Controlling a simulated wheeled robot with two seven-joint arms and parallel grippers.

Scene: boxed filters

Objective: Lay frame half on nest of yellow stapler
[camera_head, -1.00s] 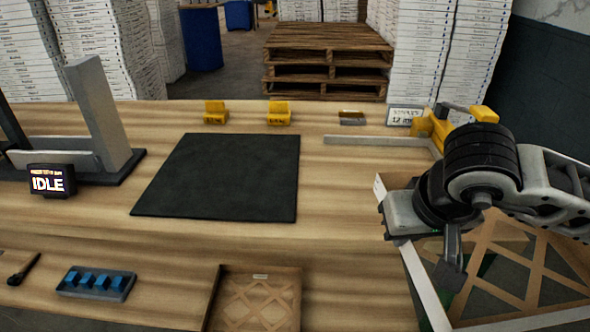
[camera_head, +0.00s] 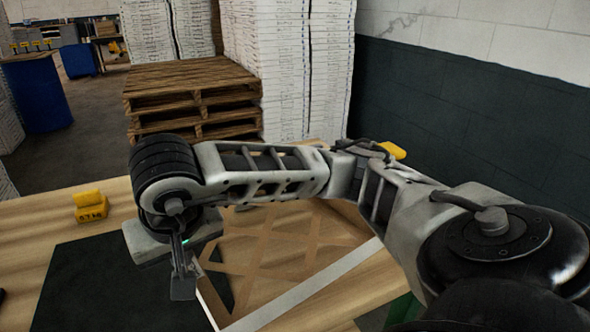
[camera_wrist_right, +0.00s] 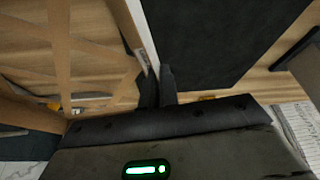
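The frame half (camera_head: 310,285), a light border strip with a brown lattice, lies under my right forearm over the bench. My right gripper (camera_head: 184,280) is at its left edge; in the wrist view the fingers (camera_wrist_right: 157,88) are closed on the border beside the lattice (camera_wrist_right: 62,45). I cannot tell whether the frame touches the bench. A bit of the yellow stapler (camera_head: 392,150) shows behind my right arm, and yellow also shows past the lattice in the wrist view (camera_wrist_right: 55,105). The nest is mostly hidden by my arm and the frame. My left gripper is out of view.
A dark mat (camera_head: 85,285) lies left of the frame, with a yellow block (camera_head: 90,206) behind it. Wooden pallets (camera_head: 190,95) and white stacks (camera_head: 305,60) stand beyond the bench. A green edge (camera_head: 405,310) shows at the lower right.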

